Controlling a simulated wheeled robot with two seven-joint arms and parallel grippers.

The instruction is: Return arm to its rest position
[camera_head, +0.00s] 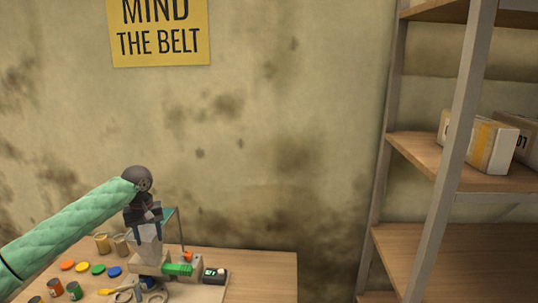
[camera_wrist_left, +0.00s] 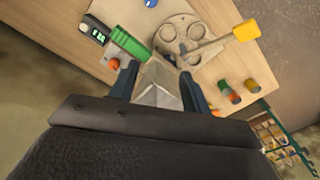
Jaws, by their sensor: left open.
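My left arm in its green quilted sleeve (camera_head: 70,228) reaches in from the left over the table. My left gripper (camera_head: 147,232) points down above the table, with its fingers spread. In the left wrist view the open fingers (camera_wrist_left: 158,72) stand on either side of a pale grey, faceted piece (camera_wrist_left: 159,92). I cannot tell whether either finger touches it. This pale piece (camera_head: 149,252) also shows just below the gripper in the head view. My right gripper does not show.
The wooden table (camera_head: 262,262) holds a green block (camera_head: 178,269), a small display box (camera_head: 215,275), coloured discs (camera_head: 97,269), cans (camera_head: 74,290) and a round plate with holes (camera_wrist_left: 188,38). A shelf rack (camera_head: 455,178) with boxes (camera_head: 480,142) stands at the right. The wall behind carries a yellow sign (camera_head: 158,35).

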